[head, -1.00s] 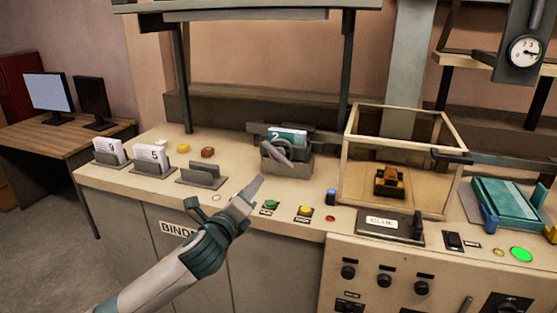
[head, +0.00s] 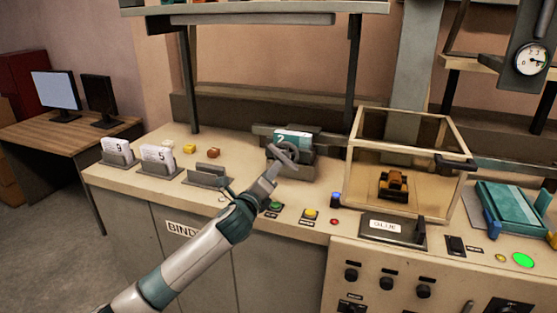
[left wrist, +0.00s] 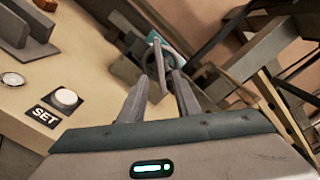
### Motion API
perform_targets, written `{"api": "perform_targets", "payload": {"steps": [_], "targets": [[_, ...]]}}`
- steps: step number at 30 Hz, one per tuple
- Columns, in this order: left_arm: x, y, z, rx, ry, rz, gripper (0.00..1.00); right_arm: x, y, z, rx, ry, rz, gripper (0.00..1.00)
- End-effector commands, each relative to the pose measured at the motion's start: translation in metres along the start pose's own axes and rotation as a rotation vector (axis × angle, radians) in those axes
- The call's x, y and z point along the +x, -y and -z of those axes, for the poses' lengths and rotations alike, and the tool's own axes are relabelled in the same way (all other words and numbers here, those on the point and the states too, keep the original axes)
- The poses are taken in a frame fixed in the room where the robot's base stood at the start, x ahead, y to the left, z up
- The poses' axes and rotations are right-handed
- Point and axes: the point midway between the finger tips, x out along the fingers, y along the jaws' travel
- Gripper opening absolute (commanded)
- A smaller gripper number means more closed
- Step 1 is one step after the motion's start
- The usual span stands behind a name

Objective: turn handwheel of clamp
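The clamp (head: 303,168) is a grey block on the bench, holding a teal and white signature marked 2. Its handwheel (head: 284,154), with a light grey bar across it, faces front. My left gripper (head: 273,171) is just in front and slightly below, pointing at the handwheel. In the left wrist view the gripper (left wrist: 158,87) has its two fingers apart. The handwheel's bar (left wrist: 158,66) shows between and just beyond the fingertips. Whether a finger touches it, I cannot tell. My right gripper is not in view.
A glass-walled box (head: 402,165) stands right of the clamp. Card holders (head: 119,160) stand at the left of the bench. Green (head: 276,206) and yellow (head: 311,214) buttons sit near the front edge. A white button marked SET (left wrist: 66,97) shows in the left wrist view.

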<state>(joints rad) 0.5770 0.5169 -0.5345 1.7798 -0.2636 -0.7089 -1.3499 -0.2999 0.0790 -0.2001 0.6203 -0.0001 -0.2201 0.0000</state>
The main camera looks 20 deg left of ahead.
Motion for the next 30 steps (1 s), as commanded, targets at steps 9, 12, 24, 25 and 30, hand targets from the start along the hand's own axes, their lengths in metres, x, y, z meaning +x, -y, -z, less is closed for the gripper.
{"api": "perform_targets", "payload": {"steps": [9, 12, 24, 25, 30], "targets": [[0.046, 0.002, -0.001, 0.0, 0.0, -0.001, 0.3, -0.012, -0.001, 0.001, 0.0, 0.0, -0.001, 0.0], [0.057, 0.001, -0.001, 0.0, 0.0, -0.001, 0.3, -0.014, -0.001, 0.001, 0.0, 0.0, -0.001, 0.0], [0.071, 0.0, 0.0, 0.001, 0.0, 0.0, 0.3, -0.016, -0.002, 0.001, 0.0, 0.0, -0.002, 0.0], [0.071, 0.0, 0.0, 0.001, 0.0, 0.0, 0.3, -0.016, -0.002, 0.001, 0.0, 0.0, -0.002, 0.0], [0.071, 0.0, 0.0, 0.0, 0.0, 0.0, 0.25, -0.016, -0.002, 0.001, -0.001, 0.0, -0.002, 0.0]]}}
